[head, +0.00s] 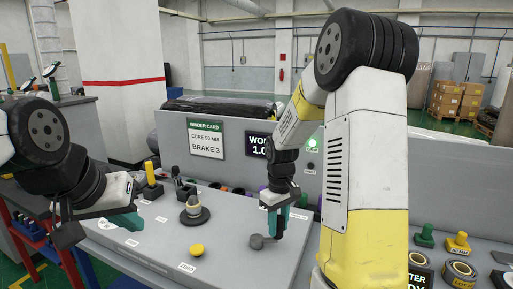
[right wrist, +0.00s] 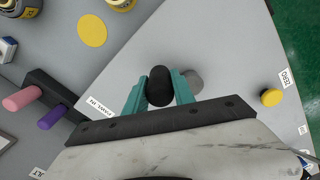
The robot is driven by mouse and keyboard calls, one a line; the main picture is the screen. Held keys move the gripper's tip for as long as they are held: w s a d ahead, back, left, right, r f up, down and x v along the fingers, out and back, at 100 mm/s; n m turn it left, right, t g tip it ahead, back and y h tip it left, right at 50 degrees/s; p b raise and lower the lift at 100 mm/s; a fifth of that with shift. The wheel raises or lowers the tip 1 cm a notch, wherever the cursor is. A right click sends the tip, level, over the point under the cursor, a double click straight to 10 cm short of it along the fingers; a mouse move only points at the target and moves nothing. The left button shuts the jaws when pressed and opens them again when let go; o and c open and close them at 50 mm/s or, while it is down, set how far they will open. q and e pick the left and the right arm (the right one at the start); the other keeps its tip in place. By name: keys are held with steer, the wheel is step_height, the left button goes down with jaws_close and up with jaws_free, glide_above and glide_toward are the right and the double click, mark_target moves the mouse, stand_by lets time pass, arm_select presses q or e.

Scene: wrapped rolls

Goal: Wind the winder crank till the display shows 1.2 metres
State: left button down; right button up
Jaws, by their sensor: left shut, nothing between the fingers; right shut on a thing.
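The winder crank (head: 262,241) is a grey arm on the sloped grey panel. Its black knob (right wrist: 160,86) stands between the teal fingers of my right gripper (right wrist: 159,92), which is shut on it. In the head view my right gripper (head: 276,215) is low over the panel, and its fingers hide the knob. The dark display (head: 258,146) on the upright board reads "1.0" at its visible left part; my right arm hides the rest. My left gripper (head: 128,220) is shut and empty over the panel's left side, away from the crank.
A yellow button (head: 196,250) with a ZERO label sits left of the crank. A round dark-based spindle (head: 194,213) stands farther back. The winder card (head: 206,139) reads core 50 mm, brake 3. A green lamp (head: 313,143) is lit. Rolls and pegs stand at the right.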

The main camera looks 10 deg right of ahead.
steer(key=shift+w+a, duration=0.15)
steer(key=shift+w, duration=1.5)
steer(key=shift+w+a, duration=0.3)
steer(key=shift+w, duration=0.25)
steer(key=shift+w+a, duration=0.3)
steer(key=shift+w, duration=0.25)
steer(key=shift+w+a, duration=0.8)
steer(key=shift+a, duration=0.2)
steer(key=shift+w+a, duration=0.15)
steer(key=shift+a, duration=0.5)
steer(key=shift+w+a, duration=0.15)
steer(key=shift+a, duration=0.45)
steer(key=o, duration=2)
steer(key=shift+d, duration=0.1)
steer(key=shift+r, duration=5)
